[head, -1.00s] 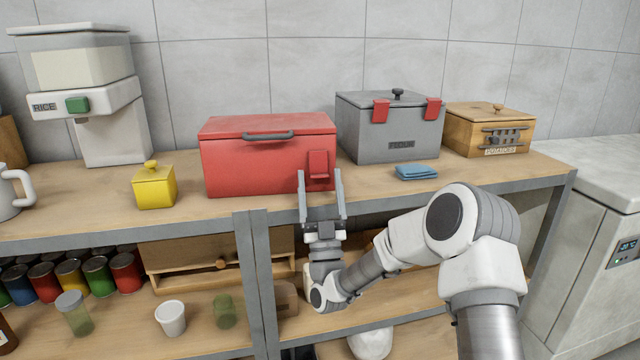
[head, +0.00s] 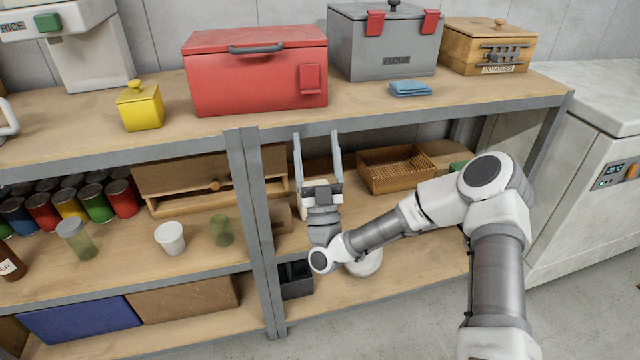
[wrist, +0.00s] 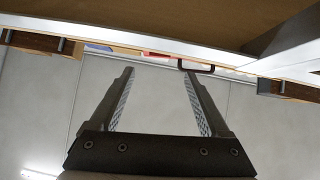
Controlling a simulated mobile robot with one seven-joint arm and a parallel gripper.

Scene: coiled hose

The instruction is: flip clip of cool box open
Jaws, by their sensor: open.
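The red cool box (head: 245,83) stands on the top shelf with its lid down and a dark handle along the upper front. Its red clip (head: 310,78) is at the right end of the front. I cannot tell for sure whether the clip is latched. My gripper (head: 317,140) is open and empty, its two fingers pointing up. It is below the clip, in front of the shelf's front edge, and apart from the box. In the wrist view the fingers (wrist: 158,95) are spread with nothing between them.
The shelf's front rail (head: 400,118) lies just above and behind my fingers. A yellow canister (head: 140,108) stands left of the box. An upright post (head: 262,215) is left of my gripper.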

